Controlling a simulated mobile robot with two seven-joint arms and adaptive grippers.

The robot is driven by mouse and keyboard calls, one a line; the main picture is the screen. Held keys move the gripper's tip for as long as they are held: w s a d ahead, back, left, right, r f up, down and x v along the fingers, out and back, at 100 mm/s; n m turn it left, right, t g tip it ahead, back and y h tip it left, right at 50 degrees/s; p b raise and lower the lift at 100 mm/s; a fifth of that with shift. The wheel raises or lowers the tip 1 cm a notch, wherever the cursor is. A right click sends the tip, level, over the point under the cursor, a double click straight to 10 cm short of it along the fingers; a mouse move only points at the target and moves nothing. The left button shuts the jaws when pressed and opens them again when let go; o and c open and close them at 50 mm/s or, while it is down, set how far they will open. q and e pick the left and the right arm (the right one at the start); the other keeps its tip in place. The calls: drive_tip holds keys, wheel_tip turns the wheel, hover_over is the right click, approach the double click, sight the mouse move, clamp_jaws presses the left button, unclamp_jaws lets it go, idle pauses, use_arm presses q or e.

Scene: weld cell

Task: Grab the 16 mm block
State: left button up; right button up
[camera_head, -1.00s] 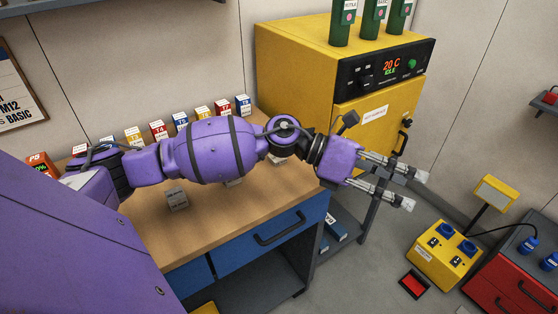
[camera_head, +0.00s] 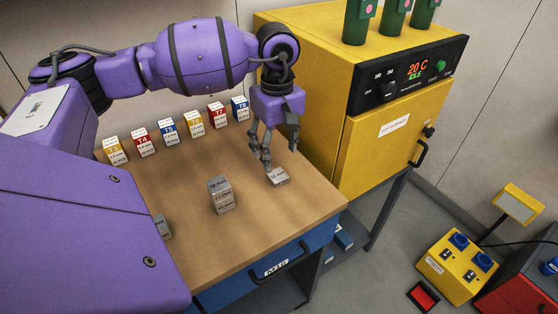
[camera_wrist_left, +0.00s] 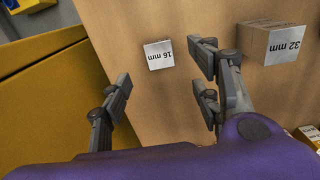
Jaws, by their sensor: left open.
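The 16 mm block (camera_wrist_left: 158,55) is a small, low, pale metal block lying on the wooden bench, its label clear in the left wrist view. In the head view this block (camera_head: 279,178) is near the bench's right side, just below my left fingertips. My left gripper (camera_head: 267,166) points down and is open and empty. In the left wrist view the open fingers (camera_wrist_left: 162,78) stand to either side of the block's line, with the block ahead between them. I cannot tell the exact height gap. My right gripper is not in view.
A taller 32 mm block (camera_head: 221,196) stands left of the 16 mm block; it also shows in the wrist view (camera_wrist_left: 266,45). Another grey block (camera_head: 163,227) is partly hidden. Several labelled boxes (camera_head: 168,132) line the back. A yellow oven (camera_head: 385,140) stands close on the right.

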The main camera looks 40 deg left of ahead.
sight(278, 175)
use_arm(q)
drive_tip(key=shift+w+a+f, duration=0.2)
drive_tip(key=shift+w, duration=0.1)
drive_tip(key=shift+w+f, duration=0.1)
drive_tip(key=shift+f, duration=0.15)
drive_tip(key=shift+s+d+f+p, duration=0.15)
drive_tip(key=shift+s+f, duration=0.1)
drive_tip(key=shift+f, duration=0.3)
drive_tip(key=shift+s+d+f+p, duration=0.1)
drive_tip(key=shift+s+f+p, duration=0.1)
drive_tip(key=shift+f, duration=0.35)
wheel_tip(278, 175, down, 4)
drive_tip(key=shift+w+r+p, duration=0.1)
drive_tip(key=shift+p, duration=0.2)
drive_tip(key=shift+f, duration=0.4)
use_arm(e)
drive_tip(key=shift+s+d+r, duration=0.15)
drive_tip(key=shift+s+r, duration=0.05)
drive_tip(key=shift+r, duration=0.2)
use_arm(q)
drive_tip(key=shift+c, duration=0.4)
drive_tip(key=c, duration=1.1)
drive_tip(key=shift+c, duration=0.5)
